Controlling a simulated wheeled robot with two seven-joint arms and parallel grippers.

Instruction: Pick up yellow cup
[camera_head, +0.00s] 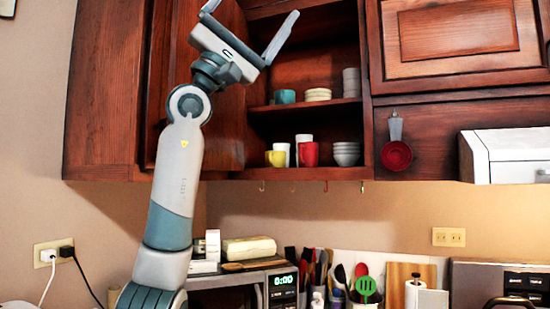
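The yellow cup (274,159) stands at the left end of the lower shelf in the open wall cabinet. It is next to a white cup (282,148) that is partly hidden behind it. My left gripper (254,8) is raised near the top of the head view, above and to the left of the yellow cup and apart from it. Its two fingers are spread wide with nothing between them. My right gripper is not in view.
A red cup (309,155) and stacked bowls (346,154) share the lower shelf. A teal cup (285,97) and stacked dishes (318,95) stand above. An open cabinet door (226,115) is left of the shelves. Hooks hang below.

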